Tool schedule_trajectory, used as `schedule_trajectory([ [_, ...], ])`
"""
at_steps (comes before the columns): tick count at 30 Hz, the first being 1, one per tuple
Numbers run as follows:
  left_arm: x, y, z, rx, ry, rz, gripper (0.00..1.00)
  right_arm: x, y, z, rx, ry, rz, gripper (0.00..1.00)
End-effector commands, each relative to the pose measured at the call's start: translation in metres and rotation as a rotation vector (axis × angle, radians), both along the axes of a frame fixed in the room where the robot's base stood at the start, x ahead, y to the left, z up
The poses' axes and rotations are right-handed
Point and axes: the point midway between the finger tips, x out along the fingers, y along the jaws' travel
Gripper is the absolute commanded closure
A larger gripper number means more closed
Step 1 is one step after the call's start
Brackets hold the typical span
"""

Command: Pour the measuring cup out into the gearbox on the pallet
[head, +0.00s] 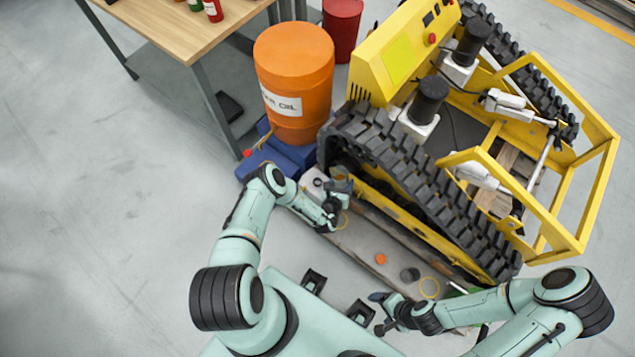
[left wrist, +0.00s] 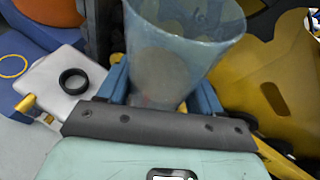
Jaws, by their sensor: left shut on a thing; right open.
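My left gripper (head: 340,190) is shut on the measuring cup (left wrist: 185,45), a translucent bluish cup held between its blue fingers with the rim toward the top of the left wrist view. I cannot tell how much it holds. In the head view the cup is too small and covered to make out clearly. My right gripper (head: 379,312) is open and empty near the front of the bench. Wooden slats (head: 505,165), perhaps the pallet, show inside the carrier's yellow frame. I cannot tell for sure which pale unit is the gearbox.
The tracked carrier (head: 385,155) stands behind a long grey-brown bench (head: 362,236), which bears an orange cap (head: 380,258) and a dark ring (head: 409,274). An orange oil drum (head: 293,75) stands on a blue base (head: 262,158). Floor at left is clear.

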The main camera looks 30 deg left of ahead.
Motion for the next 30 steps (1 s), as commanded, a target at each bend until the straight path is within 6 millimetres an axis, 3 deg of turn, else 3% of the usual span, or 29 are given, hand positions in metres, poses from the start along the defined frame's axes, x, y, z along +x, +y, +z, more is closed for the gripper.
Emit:
schedule_trajectory([
  [3,-0.001,0.002,-0.001,-0.056,-0.013,-0.002,0.75,-0.007,0.000,-0.014,-0.001,0.008,0.000,0.21],
  [17,-0.002,0.012,0.001,-0.283,-0.053,0.001,0.75,-0.016,0.000,-0.033,0.000,0.018,0.000,0.21],
  [30,-0.003,0.018,-0.004,-0.501,-0.090,0.001,0.75,-0.027,0.000,-0.065,0.000,0.031,0.000,0.21],
])
